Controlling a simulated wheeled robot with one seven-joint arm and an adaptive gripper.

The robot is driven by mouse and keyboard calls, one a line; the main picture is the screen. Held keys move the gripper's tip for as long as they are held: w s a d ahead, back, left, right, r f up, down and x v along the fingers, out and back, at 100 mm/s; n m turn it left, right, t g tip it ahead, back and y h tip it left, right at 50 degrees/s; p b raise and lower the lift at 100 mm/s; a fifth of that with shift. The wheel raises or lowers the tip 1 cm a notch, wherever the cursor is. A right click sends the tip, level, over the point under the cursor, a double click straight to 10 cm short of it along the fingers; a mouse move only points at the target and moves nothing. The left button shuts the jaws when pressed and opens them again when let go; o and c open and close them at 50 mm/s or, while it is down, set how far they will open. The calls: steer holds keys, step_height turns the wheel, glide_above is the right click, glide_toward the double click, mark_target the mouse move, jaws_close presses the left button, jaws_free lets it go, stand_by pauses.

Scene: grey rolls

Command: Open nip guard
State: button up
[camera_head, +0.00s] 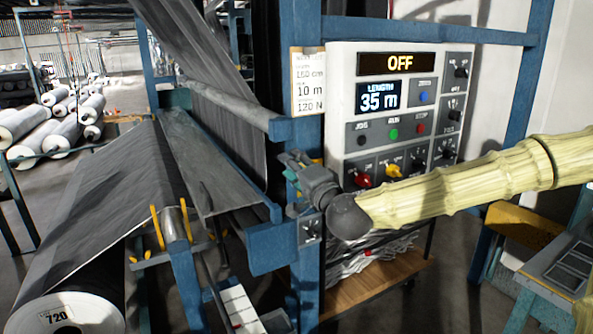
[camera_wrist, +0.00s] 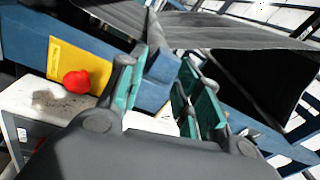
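My gripper (camera_head: 289,180) is beside the blue upright of the machine, left of the control panel, with its fingers pointing left toward the web path. In the wrist view its teal-padded fingers (camera_wrist: 168,78) stand apart, and a blue frame part (camera_wrist: 158,88) shows in the gap between and beyond them. I cannot tell whether the fingers touch it. A dark grey sheet or panel (camera_wrist: 230,30) spreads above and beyond the fingertips. In the head view a sloping grey panel (camera_head: 207,160) lies left of my gripper, below a grey roller (camera_head: 230,108). Which part is the nip guard is not clear.
The control panel (camera_head: 400,115) reads OFF and 35 m. A red mushroom button on a yellow plate (camera_wrist: 76,81) sits left of my fingers. A large fabric roll (camera_head: 75,310) lies at the front left. A wooden shelf (camera_head: 375,283) stands below my arm.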

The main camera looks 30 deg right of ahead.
steer(key=n+g, duration=0.1)
steer(key=n, duration=1.2)
glide_toward(206, 190)
steer(key=w+p, duration=0.1)
steer(key=w, duration=0.2)
steer(key=w+p, duration=0.1)
steer(key=w, duration=0.2)
steer(key=w+p, duration=0.1)
steer(key=w, duration=0.2)
steer(key=shift+d+f, duration=0.15)
steer(key=shift+d, duration=0.2)
steer(key=shift+w+a, duration=0.2)
steer(key=shift+w, duration=0.4)
